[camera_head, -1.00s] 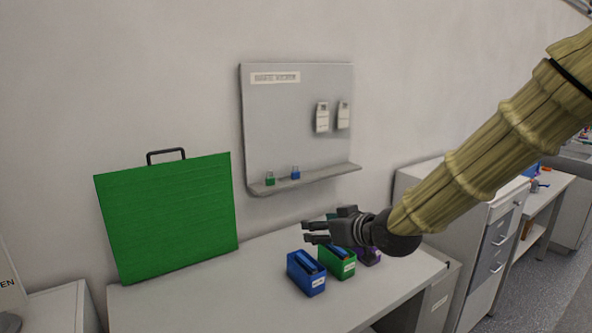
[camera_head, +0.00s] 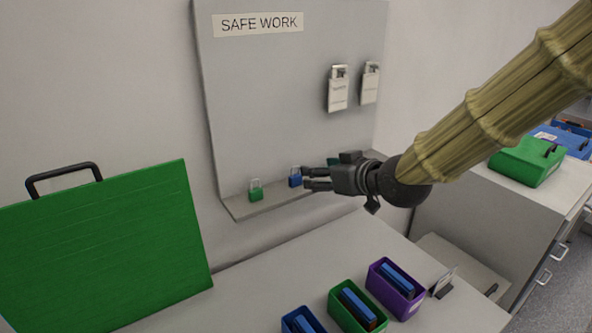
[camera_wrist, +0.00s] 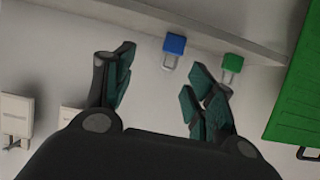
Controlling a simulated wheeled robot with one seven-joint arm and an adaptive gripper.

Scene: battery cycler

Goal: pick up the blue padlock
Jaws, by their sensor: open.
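The blue padlock (camera_head: 295,180) stands on the narrow shelf of the grey board, right of a green padlock (camera_head: 255,192). My gripper (camera_head: 306,179) is open and empty, its fingertips just right of the blue padlock in the head view. In the wrist view the blue padlock (camera_wrist: 174,45) lies beyond my open fingertips (camera_wrist: 161,68), nearer the right finger. It is not between the fingers. The green padlock (camera_wrist: 232,64) lies beyond and right of the right finger. I cannot tell the exact depth gap.
The shelf (camera_head: 280,202) runs along the board's (camera_head: 270,100) bottom. A large green case (camera_head: 105,250) stands at left. Blue, green and purple bins (camera_head: 398,288) sit on the counter (camera_head: 235,295) below. A green bin (camera_head: 527,160) is at right.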

